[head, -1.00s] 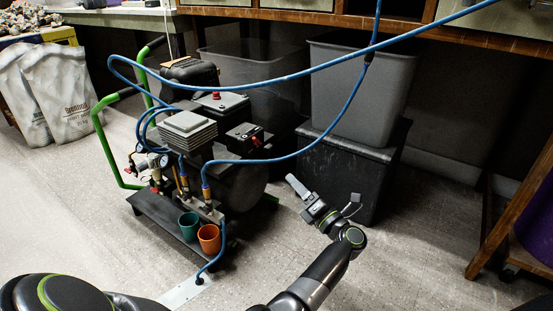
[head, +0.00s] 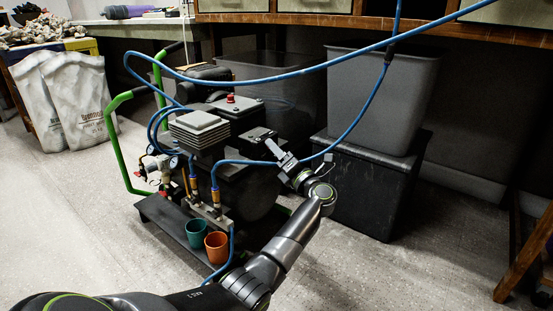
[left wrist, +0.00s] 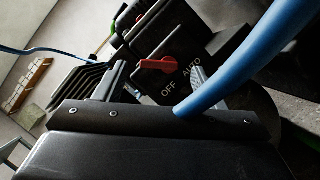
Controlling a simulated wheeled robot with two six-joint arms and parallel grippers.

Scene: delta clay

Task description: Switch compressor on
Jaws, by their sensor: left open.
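The compressor (head: 196,133) stands on a dark base with green handles (head: 118,148). Its black switch box (head: 252,134) is on the right side; my left gripper (head: 272,146) is right up at it and hides the knob in the head view. In the left wrist view the red switch knob (left wrist: 155,65) shows on the box, with the words OFF and AUTO printed beside it. My left gripper is open, its fingers on either side of the knob area. I cannot tell whether they touch the knob or which word it points to. My right gripper is out of view.
A blue hose (head: 350,125) hangs close to my left gripper and crosses near the wrist camera (left wrist: 240,58). Grey bins (head: 385,95) stand right of the compressor under a bench. A green cup (head: 196,233) and an orange cup (head: 216,247) sit in front.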

